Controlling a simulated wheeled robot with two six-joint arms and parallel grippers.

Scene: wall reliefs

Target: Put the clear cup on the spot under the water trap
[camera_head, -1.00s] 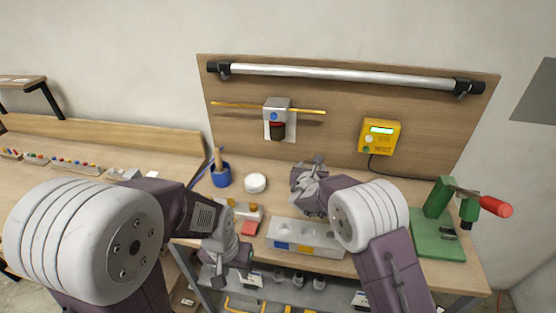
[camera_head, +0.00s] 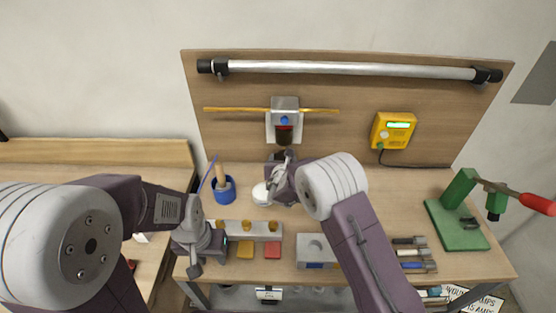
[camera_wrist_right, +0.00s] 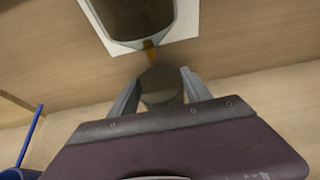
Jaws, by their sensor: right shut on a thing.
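The water trap (camera_head: 284,118) is mounted on the wooden backboard, with a grey top, a blue dot and a dark bowl. Its bowl (camera_wrist_right: 140,18) fills the top of the right wrist view. My right gripper (camera_head: 281,165) is just below the trap, close to the backboard. It is shut on the clear cup (camera_wrist_right: 161,86), which looks dark and see-through between the two fingers. I cannot tell whether the cup touches the bench. The spot under the trap is hidden by the cup and gripper. My left gripper (camera_head: 203,250) is low over the front left of the bench; its fingers are unclear.
A blue pot (camera_head: 223,190) with a brush and a white round thing (camera_head: 262,194) stand left of my right gripper. A grey block with brass pieces (camera_head: 255,229) lies in front. A yellow meter (camera_head: 393,130) hangs right; a green press (camera_head: 460,215) stands far right.

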